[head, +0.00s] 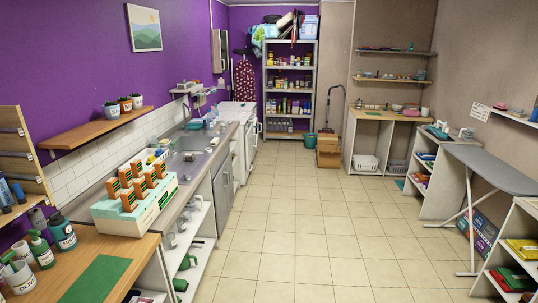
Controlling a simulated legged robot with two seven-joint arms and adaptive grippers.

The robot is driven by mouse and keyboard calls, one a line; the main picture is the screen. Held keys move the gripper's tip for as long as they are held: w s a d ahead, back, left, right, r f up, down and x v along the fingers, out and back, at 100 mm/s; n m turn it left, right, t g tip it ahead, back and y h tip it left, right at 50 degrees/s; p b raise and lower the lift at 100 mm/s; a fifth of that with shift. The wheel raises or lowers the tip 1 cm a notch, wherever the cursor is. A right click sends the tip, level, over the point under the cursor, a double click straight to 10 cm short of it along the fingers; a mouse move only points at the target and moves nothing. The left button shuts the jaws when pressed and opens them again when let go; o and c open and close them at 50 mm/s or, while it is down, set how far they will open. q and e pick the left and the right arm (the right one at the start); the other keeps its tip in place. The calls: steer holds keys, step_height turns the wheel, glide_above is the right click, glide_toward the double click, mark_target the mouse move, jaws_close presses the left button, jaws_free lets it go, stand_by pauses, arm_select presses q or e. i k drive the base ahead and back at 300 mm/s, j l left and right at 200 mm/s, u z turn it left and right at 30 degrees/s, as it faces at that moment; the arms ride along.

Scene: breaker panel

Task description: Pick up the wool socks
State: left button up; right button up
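I cannot make out any wool socks in the head view. Small folded or stacked items lie on the right-hand shelves, but they are too small to tell what they are. Neither of my grippers shows in the head view.
A tiled floor (290,235) runs clear down the middle. A counter with a sink (190,143) and a wooden worktop (125,255) line the left. An ironing board (492,168) juts in from the right. Cardboard boxes (328,158) and a tall shelf unit (266,75) stand at the back.

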mark_target(187, 157)
steer(key=i, duration=2.15)
